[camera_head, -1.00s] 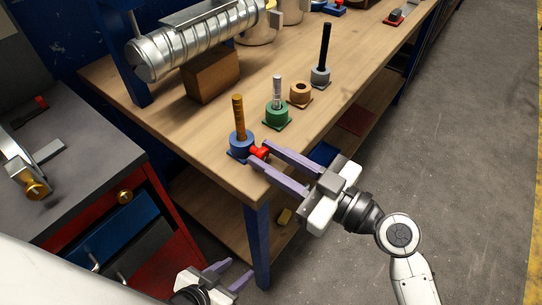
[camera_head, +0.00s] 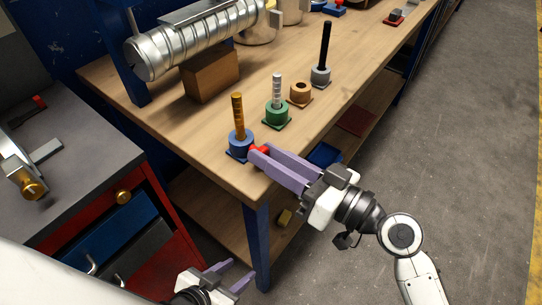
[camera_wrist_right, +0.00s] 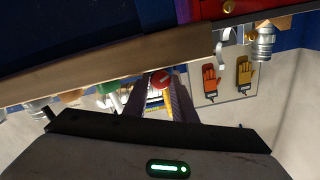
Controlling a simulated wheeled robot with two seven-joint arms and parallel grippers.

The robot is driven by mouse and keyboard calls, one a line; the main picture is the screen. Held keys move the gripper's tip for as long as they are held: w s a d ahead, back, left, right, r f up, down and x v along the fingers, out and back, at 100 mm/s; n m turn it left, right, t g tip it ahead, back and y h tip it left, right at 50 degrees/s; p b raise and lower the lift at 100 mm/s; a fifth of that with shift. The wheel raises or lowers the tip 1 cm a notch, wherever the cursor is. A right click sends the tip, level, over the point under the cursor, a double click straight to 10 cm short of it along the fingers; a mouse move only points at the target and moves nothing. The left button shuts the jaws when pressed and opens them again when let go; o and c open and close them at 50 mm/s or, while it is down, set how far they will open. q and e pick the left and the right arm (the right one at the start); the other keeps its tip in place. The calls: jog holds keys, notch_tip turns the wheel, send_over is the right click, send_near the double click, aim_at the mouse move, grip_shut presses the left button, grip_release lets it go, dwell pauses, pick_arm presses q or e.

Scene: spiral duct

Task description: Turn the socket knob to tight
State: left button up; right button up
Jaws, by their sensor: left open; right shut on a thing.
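The nearest socket is a blue round base (camera_head: 239,145) with an upright orange-brown rod (camera_head: 238,115), at the near corner of the workbench. A small red knob (camera_head: 261,149) is on its right side. My right gripper (camera_head: 257,155) reaches in from the lower right, its purple fingers closed on the red knob and partly hiding it. In the right wrist view the red knob (camera_wrist_right: 160,79) shows between the fingertips. The knob's tightness cannot be told. My left gripper (camera_head: 240,274) is open and empty, low in the picture, below the bench top.
A green socket (camera_head: 276,115) with a silver rod, a tan empty socket (camera_head: 300,93) and a grey socket (camera_head: 320,76) with a black rod stand farther along the bench. A spiral duct (camera_head: 195,42) lies over a wooden block (camera_head: 211,76). The floor to the right is clear.

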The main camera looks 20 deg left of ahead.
jog(key=shift+m, duration=1.2)
jog(key=o, duration=1)
jog(key=shift+o, duration=0.2)
jog(key=shift+d+f, duration=0.1)
jog(key=shift+f, duration=0.05)
